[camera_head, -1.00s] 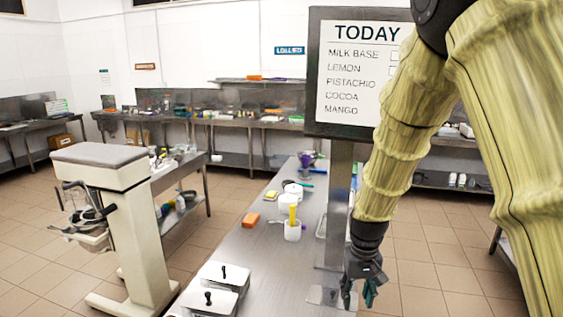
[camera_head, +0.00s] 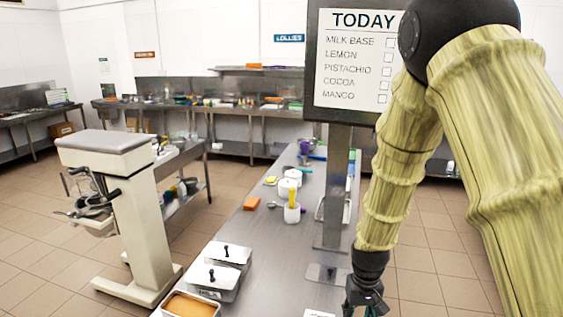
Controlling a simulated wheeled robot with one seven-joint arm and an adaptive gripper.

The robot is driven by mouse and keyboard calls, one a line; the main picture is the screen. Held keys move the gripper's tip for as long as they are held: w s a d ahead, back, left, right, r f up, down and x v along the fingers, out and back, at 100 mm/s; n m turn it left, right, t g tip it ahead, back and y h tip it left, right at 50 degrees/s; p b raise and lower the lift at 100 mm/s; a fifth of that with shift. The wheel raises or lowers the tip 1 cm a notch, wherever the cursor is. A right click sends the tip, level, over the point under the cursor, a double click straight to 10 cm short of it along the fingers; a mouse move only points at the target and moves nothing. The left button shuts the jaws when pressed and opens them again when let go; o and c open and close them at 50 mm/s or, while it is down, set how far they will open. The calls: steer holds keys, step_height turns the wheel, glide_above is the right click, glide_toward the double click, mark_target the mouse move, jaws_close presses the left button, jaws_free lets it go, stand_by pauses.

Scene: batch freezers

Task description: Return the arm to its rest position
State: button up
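My arm hangs down on the right side of the head view, a yellow-green ribbed sleeve with black joints. My gripper (camera_head: 365,302) is at the bottom edge, pointing down, just right of the steel counter's sign post. Its fingertips are partly cut off by the picture's edge, so I cannot tell whether it is open or shut. No held object shows clearly.
The steel counter (camera_head: 262,262) bears lidded tubs (camera_head: 228,255), an open tan-filled pan (camera_head: 190,306), an orange block (camera_head: 251,203) and white containers (camera_head: 292,213). The TODAY board (camera_head: 352,60) stands close by my arm. A cream mixer (camera_head: 143,215) stands left. Floor right is open.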

steer(key=s+d+f, duration=0.2)
steer(key=s+f, duration=1.1)
steer(key=f, duration=0.3)
steer(key=s+f, duration=0.5)
steer(key=s, duration=0.5)
steer(key=s+f, duration=0.5)
steer(key=s, duration=0.6)
step_height(320, 180, down, 13)
steer(key=b, duration=1.4)
steer(key=shift+w+d+f+m, duration=0.2)
steer(key=shift+w+m, duration=0.1)
steer(key=shift+w, duration=0.1)
steer(key=shift+c, duration=0.6)
